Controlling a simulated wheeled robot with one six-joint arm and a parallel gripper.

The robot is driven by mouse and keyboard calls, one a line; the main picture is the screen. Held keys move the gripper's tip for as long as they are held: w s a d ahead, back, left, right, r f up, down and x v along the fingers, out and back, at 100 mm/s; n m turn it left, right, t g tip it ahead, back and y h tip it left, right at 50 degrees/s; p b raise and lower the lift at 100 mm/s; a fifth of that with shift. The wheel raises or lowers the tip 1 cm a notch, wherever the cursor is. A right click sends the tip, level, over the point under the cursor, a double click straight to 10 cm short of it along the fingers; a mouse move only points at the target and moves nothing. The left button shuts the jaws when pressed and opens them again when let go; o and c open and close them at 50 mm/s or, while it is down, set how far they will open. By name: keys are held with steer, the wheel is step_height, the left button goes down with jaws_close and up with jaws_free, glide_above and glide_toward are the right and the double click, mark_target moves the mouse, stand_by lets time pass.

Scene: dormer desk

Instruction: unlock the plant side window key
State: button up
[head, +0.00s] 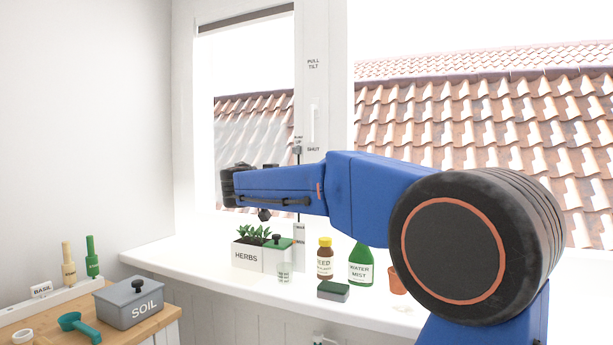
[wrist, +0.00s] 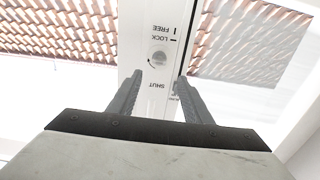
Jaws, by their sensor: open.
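The window lock key (wrist: 158,58) shows in the wrist view as a small round grey piece on the white window frame. A curved arrow is beside it, and the labels FREE, LOCK and SHUT read upside down. Which mark it points to is too small to tell. My gripper (wrist: 159,76) is open, its two grey fingers apart, with the key just beyond and between the tips. Nothing is held. In the head view my blue arm reaches left across the plant-side window (head: 255,120); the key and fingers cannot be made out there.
Below my arm, the white sill (head: 200,262) holds a HERBS planter (head: 247,256), a brown FEED bottle (head: 324,262), a green WATER MIST bottle (head: 361,268) and a terracotta pot (head: 397,281). A white window handle (head: 314,125) is above my arm. A SOIL box (head: 135,302) stands lower left.

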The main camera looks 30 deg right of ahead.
steer(key=x, duration=1.2)
steer(key=shift+d, duration=0.2)
steer(key=shift+w, duration=0.1)
steer(key=shift+c, duration=0.3)
steer(key=c, duration=1)
